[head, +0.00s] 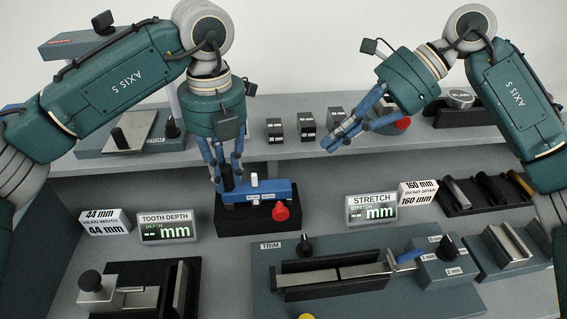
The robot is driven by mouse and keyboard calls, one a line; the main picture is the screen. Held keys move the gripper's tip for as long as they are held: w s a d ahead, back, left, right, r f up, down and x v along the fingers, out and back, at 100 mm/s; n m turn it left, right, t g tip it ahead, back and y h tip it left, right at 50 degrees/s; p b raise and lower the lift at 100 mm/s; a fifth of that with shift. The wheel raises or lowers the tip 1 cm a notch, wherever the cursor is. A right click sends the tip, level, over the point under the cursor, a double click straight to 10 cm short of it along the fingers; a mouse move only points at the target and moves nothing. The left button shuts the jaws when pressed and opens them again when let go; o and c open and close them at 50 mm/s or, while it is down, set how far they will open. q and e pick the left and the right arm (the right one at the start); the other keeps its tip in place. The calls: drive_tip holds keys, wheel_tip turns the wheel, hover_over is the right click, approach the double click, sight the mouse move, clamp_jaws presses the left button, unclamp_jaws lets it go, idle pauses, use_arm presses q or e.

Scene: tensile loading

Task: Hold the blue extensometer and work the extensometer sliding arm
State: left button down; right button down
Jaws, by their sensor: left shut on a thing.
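The blue extensometer (268,194) sits on a dark block in the middle of the bench. A white peg (254,181) stands on its top and a red knob (281,212) is at its front right. My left gripper (227,180) points down and is shut on the extensometer's left end, around a black upright part there. Which part is the sliding arm is not clear. My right gripper (332,144) is up and to the right of the extensometer, apart from it, in front of the rear shelf. Its fingertips lie close together and the gap is unclear.
A TOOTH DEPTH display (166,227) and a STRETCH display (372,210) flank the extensometer. In front is a TRIM fixture (330,277) holding a metal strip. Several small dark weight-like blocks (307,126) stand on the rear shelf. A tool tray (488,192) is at right.

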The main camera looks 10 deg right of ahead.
approach(264, 184)
drive_tip(key=f, duration=0.2)
drive_tip(key=a+f, duration=0.1)
drive_tip(key=f, duration=0.1)
drive_tip(key=shift+a+r, duration=0.2)
drive_tip(key=shift+a, duration=1.65)
drive_tip(key=shift+a, duration=1.2)
use_arm(q)
drive_tip(key=shift+d, duration=0.1)
